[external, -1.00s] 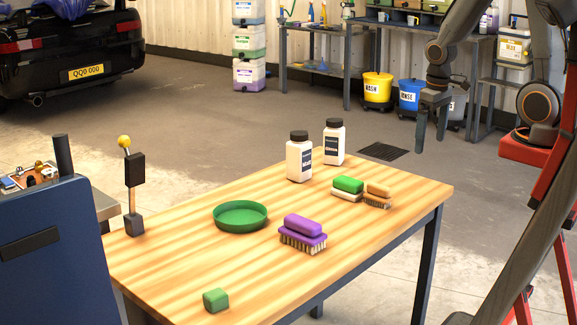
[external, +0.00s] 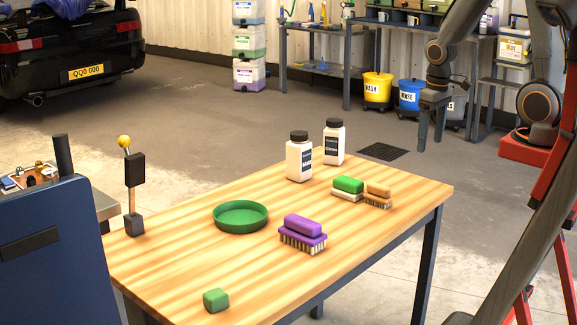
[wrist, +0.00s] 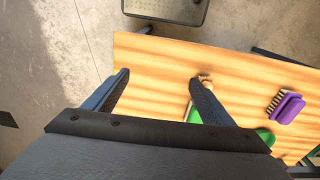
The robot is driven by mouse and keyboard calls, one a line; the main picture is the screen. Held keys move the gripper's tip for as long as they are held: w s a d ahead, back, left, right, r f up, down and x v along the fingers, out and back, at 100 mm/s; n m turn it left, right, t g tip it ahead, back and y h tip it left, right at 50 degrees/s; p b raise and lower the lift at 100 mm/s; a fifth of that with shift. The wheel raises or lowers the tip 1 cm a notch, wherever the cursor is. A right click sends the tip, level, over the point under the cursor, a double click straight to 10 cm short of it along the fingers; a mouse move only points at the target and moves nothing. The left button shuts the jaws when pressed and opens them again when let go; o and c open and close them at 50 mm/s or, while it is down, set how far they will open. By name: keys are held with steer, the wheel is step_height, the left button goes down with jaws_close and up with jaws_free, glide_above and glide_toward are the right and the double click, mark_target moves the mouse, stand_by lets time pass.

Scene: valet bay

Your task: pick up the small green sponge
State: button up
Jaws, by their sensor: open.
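The small green sponge (external: 215,300) lies on the near left corner of the wooden table (external: 330,262) in the external view. My gripper (external: 431,132) hangs beyond the table's far right side, well apart from the sponge, with nothing between its fingers. In the wrist view my gripper's two fingers (wrist: 158,84) stand wide apart over the table. Green patches show in the wrist view behind and beside the right finger and at the lower right; I cannot tell whether one is the small sponge.
A purple brush (external: 303,233), a green dish (external: 240,228), a green-and-white block (external: 347,186), a tan brush (external: 378,194) and two white bottles (external: 299,160) stand on the table. A post with a yellow ball (external: 134,185) rises at its left. The table's front middle is clear.

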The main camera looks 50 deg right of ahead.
steer(key=c, duration=0.5)
steer(key=w+a+n+b, duration=0.1)
steer(key=w+a+n, duration=0.3)
steer(key=w+a, duration=0.8)
steer(key=w+a+f+n+t+y+b, duration=0.15)
steer(key=w+a, duration=0.25)
steer(key=a, duration=0.6)
steer(key=w+a+n+g, duration=0.1)
steer(key=w+a+n, duration=0.15)
steer(key=a, duration=0.65)
steer(key=n+y+b, duration=0.2)
steer(key=n+y, duration=0.1)
steer(key=n, duration=0.5)
glide_toward(219, 291)
steer(key=a+f, duration=0.1)
steer(key=shift+p+x, duration=0.9)
steer(key=shift+x, duration=2.75)
